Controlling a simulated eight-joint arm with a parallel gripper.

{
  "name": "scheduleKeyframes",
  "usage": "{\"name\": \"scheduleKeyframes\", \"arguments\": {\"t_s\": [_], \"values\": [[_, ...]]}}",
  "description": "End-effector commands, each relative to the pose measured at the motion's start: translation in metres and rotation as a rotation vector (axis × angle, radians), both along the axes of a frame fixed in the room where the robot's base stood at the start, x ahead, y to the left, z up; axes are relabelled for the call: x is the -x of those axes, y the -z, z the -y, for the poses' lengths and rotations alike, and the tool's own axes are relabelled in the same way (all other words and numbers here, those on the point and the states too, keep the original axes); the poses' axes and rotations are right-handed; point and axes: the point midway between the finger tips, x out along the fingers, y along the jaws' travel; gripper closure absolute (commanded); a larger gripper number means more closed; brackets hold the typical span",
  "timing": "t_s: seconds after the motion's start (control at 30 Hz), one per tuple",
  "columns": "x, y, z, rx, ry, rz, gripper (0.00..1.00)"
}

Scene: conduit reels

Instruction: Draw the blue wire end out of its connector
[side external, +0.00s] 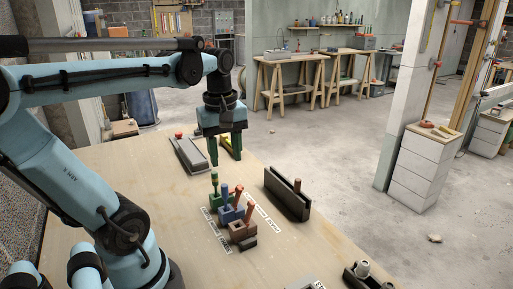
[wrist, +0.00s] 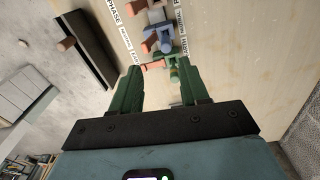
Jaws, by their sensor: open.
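A row of three connector blocks stands on the wooden table: green (side external: 215,201), blue (side external: 230,214) and brown (side external: 241,231). Upright wire ends in green, blue and brown tones with some reddish tops rise from them; which top belongs to the blue wire end is hard to tell. The blue connector also shows in the wrist view (wrist: 158,40), beyond the green one (wrist: 172,66). My gripper (side external: 226,161), with green fingers, is open and empty, above the table and behind the row. In the wrist view its fingertips (wrist: 160,68) frame the green connector.
White printed labels (side external: 262,212) lie beside the row. A long dark holder (side external: 287,194) with a brown peg stands to the right. A grey tray (side external: 188,154) lies behind left. Another dark holder (side external: 366,277) is at the front right edge. Bare table lies between.

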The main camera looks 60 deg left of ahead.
Motion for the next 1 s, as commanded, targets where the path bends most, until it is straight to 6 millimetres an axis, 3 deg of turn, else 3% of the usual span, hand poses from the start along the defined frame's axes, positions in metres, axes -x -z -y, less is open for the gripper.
{"name": "scheduleKeyframes", "arguments": {"t_s": [0.1, 0.27, 1.0], "values": [[0.005, -0.004, -0.006, 0.017, -0.093, -0.031, 0.55], [0.005, 0.002, -0.006, 0.020, -0.108, -0.037, 0.55], [0.005, 0.076, -0.006, 0.019, -0.103, -0.034, 0.55]]}}
